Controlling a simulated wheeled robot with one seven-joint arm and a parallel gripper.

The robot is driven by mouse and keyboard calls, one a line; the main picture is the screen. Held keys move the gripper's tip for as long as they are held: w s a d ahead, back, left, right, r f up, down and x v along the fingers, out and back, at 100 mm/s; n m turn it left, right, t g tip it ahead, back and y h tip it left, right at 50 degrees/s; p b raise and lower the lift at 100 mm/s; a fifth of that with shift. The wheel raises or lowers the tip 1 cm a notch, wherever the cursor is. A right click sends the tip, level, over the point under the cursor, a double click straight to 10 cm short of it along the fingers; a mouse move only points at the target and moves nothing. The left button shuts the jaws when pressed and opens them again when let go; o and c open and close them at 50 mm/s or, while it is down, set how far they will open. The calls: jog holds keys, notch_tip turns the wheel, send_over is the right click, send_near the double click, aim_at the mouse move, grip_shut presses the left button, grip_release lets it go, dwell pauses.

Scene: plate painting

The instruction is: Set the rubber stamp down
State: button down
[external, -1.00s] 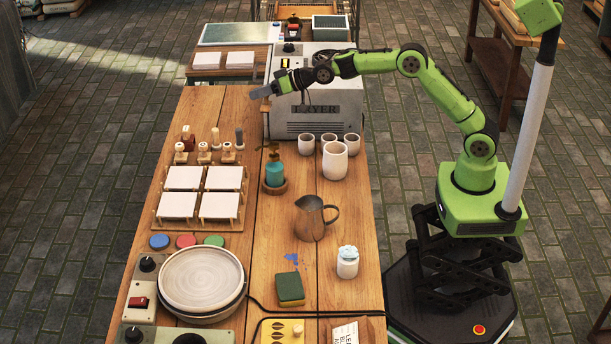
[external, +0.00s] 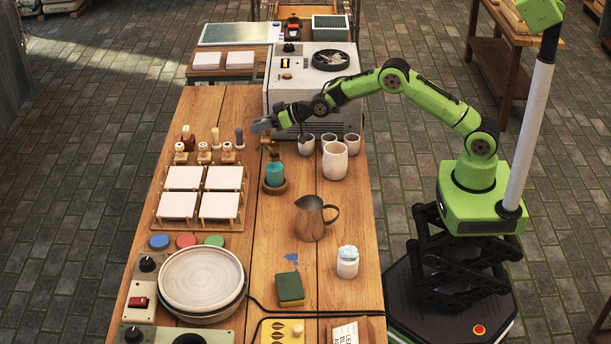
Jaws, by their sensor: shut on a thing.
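My gripper (external: 262,125) is above the wooden table, in front of the grey machine and to the right of the stamp group. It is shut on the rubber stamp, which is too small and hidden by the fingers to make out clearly. Several other stamps (external: 204,152) with pale and dark handles stand upright in two rows at the left of the table.
Several white tiles (external: 183,178) lie on a wooden rack. White cups (external: 334,160) and a metal jug (external: 311,217) stand to the right. Blue, red and green pads (external: 186,240) lie before the rack. Bare wood (external: 237,108) shows behind the stamps.

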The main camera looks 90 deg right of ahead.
notch_tip(320, 180, down, 8)
jog(key=shift+b, duration=0.75)
jog(key=shift+r, duration=0.1)
jog(key=c, duration=1.3)
grip_release()
jog(key=shift+f, duration=0.2)
jog(key=o, duration=0.5)
jog(key=shift+r, duration=0.1)
